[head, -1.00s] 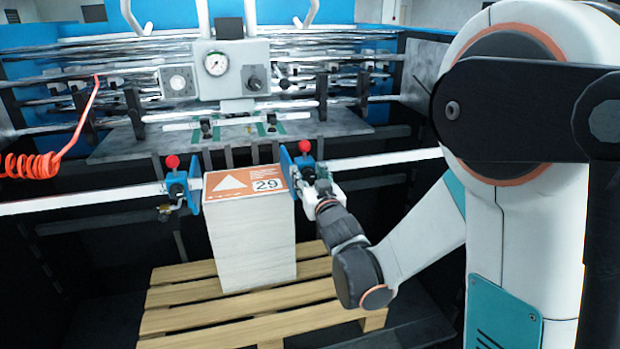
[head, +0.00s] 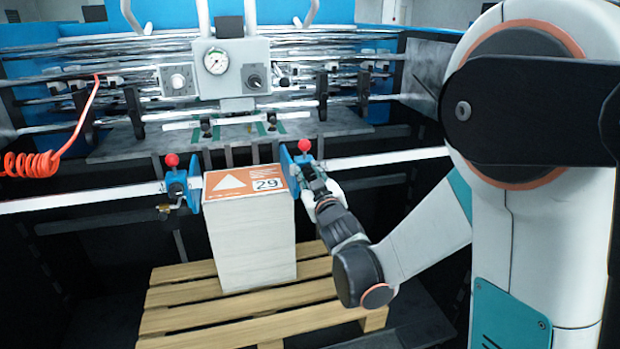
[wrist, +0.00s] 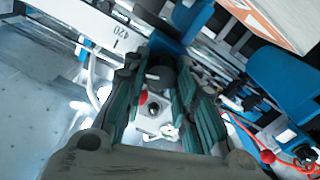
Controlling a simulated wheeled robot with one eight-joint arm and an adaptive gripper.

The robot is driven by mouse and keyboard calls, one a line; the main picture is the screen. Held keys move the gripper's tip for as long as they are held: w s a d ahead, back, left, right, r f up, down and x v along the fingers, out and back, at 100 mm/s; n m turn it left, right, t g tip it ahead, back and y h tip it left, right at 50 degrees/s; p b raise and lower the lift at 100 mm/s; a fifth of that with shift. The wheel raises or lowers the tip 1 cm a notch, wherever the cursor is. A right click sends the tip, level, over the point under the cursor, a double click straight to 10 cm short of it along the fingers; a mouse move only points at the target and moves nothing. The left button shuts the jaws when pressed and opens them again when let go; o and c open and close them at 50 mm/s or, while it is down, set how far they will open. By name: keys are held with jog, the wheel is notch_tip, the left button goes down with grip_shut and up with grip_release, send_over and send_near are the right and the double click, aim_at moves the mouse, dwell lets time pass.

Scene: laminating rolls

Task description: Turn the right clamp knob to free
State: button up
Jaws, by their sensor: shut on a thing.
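The right clamp (head: 288,167) is a blue block with a red ball (head: 304,145) on top, against the right side of the paper stack (head: 252,235). My gripper (head: 313,178) reaches it from the lower right. In the wrist view, my gripper (wrist: 158,78) has its dark green-sided fingers on both sides of a dark round knob (wrist: 160,76) on the clamp, and is shut on it. A small silver part shows below the knob between the fingers. The fingers hide much of the knob, and its setting cannot be read.
The left clamp (head: 177,187), with its own red ball, touches the stack's other side. A white rail (head: 85,201) carries both clamps. The stack stands on a wooden pallet (head: 190,314). A gauge panel (head: 217,62) stands behind, and a coiled red hose (head: 35,165) hangs at left.

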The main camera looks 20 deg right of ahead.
jog(key=n, duration=0.3)
jog(key=shift+n, duration=0.4)
jog(key=n+b, duration=0.1)
jog(key=n, duration=0.2)
jog(key=shift+a+f+n, duration=0.1)
jog(key=shift+n, duration=0.2)
jog(key=n, duration=0.6)
jog(key=shift+f+n+b, duration=0.1)
jog(key=shift+n+b, duration=0.2)
jog(key=shift+n, duration=0.1)
jog(key=o, duration=1.1)
jog(key=shift+c, duration=0.2)
jog(key=shift+s, duration=0.15)
jog(key=s, duration=1.2)
